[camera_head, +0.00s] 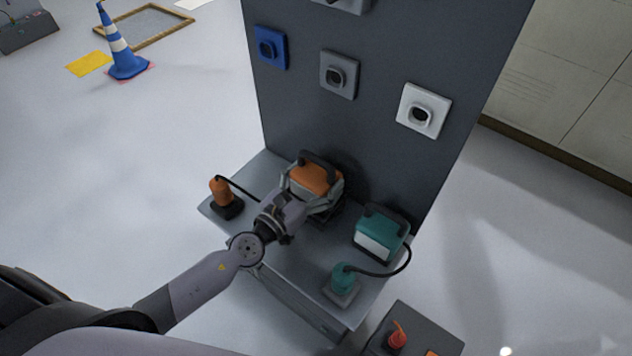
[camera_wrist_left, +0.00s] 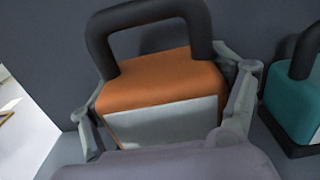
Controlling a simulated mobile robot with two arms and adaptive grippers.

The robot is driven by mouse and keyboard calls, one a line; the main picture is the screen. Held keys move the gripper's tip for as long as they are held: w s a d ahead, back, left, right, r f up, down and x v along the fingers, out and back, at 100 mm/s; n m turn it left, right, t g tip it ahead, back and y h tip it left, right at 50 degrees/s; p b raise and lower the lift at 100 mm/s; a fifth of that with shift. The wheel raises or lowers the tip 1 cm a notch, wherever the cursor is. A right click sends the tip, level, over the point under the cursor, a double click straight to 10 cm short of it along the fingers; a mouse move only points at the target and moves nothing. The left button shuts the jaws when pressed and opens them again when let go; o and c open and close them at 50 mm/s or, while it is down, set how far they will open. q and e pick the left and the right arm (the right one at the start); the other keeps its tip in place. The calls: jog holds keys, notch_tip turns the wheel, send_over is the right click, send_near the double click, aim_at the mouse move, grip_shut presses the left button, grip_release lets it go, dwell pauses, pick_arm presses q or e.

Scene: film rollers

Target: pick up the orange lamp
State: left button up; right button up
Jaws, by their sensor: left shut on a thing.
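The orange lamp (camera_head: 316,177) has a dark arched handle and is on the grey bench in front of a dark upright panel. It fills the middle of the left wrist view (camera_wrist_left: 165,80), where its pale front face also shows. My left gripper (camera_head: 312,190) is shut on the lamp's body, with one finger on each side. The wrist hides the lamp's lower part, so I cannot tell whether it touches the bench. My right gripper is not in view.
A teal lamp (camera_head: 381,234) stands close on the right, cabled to a teal plug (camera_head: 343,280). An orange plug (camera_head: 221,192) stands at the bench's left. Blue (camera_head: 271,47), grey (camera_head: 338,75) and white (camera_head: 424,110) sockets are on the panel (camera_head: 385,25) above.

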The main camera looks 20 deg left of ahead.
pick_arm(q)
jog(key=c, duration=0.6)
jog(key=shift+r, duration=0.1)
jog(key=shift+c, duration=0.2)
jog(key=shift+r, duration=0.1)
